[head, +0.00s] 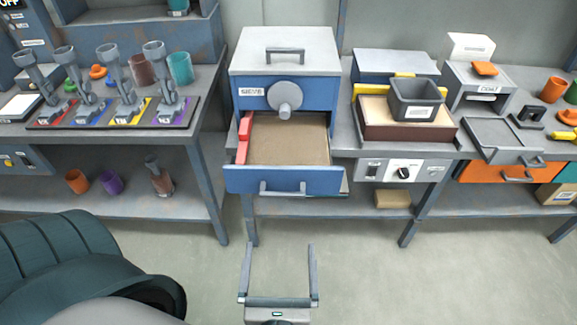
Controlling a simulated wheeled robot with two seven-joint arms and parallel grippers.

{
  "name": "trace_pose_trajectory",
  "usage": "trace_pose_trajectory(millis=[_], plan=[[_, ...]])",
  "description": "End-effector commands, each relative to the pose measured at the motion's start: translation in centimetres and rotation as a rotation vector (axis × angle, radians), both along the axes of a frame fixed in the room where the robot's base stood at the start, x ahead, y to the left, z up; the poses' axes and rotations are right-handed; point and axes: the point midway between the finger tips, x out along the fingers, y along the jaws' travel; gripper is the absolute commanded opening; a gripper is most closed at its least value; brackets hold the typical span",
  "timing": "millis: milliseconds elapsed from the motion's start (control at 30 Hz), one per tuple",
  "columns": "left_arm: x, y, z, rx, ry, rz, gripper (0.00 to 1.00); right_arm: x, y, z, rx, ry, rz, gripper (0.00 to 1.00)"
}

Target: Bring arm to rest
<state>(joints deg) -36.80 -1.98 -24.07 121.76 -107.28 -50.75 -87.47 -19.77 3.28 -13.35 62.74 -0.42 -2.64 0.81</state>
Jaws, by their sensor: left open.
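My left gripper (279,272) is at the bottom centre of the head view. Its two fingers point up the picture, well apart, with only floor seen between them. It is open and empty, in front of the blue sieve cabinet (257,182) and apart from it. My dark arm link fills the lower left corner. My right gripper is out of view.
The sieve cabinet's drawer (290,140) is pulled out toward me, showing a brown sandy fill and a red piece at its left. A workbench (210,100) with several grey clamp-like tools stands left. Another bench (440,150) holds boxes right. The floor (370,285) ahead is clear.

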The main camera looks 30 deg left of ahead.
Motion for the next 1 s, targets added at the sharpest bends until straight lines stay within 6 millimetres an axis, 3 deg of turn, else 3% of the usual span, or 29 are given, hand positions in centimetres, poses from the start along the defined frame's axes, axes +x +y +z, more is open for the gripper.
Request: trace_pose_trajectory(millis=[267, 367, 467, 567, 733, 900, 1000], plan=[[0.1, 0.0, -0.3, -0.007, 0.002, -0.003, 1.0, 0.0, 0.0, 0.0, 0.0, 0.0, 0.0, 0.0], [0.3, -0.3, -1.4, -0.043, 0.01, -0.017, 1.0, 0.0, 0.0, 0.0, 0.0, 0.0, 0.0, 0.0], [0.8, -0.9, -3.8, -0.126, 0.027, -0.042, 1.0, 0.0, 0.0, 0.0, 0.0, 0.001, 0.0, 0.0], [1.3, -1.8, -7.7, -0.266, 0.055, -0.075, 1.0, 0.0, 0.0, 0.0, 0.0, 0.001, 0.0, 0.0], [1.5, -4.1, -17.1, -0.638, 0.122, -0.098, 1.0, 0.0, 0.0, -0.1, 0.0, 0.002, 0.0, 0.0], [0.4, -6.3, -26.3, -1.079, 0.174, -0.022, 1.0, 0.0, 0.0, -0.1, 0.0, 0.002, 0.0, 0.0], [-0.8, -7.4, -30.9, -1.337, 0.184, 0.072, 1.0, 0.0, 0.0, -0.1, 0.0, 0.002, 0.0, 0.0]])
